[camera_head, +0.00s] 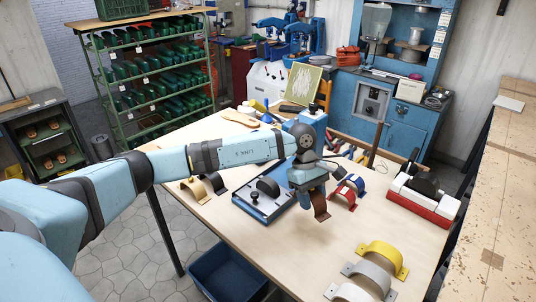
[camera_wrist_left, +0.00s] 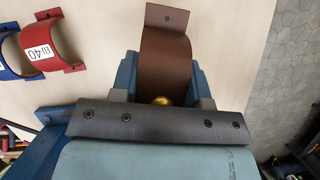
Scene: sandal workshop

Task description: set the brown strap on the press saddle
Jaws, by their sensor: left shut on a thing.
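The brown strap (camera_head: 321,206) is a curved band with a flat, holed end tab. My left gripper (camera_head: 309,187) is shut on it and holds it over the table, just right of the blue press. In the left wrist view the brown strap (camera_wrist_left: 166,50) sits between the two blue fingers, its tab pointing away from the wrist. The press saddle (camera_head: 268,186) is a dark rounded hump on the blue press base (camera_head: 253,207). It is bare on top, left of the gripper and apart from the strap. My right gripper is not in view.
A red strap (camera_head: 342,198) and a blue strap (camera_head: 354,183) stand right of the gripper. Yellow (camera_head: 386,256), grey and white straps line the front right. Tan (camera_head: 194,188) and black straps are left of the press. A red and white device (camera_head: 424,199) stands at the right edge.

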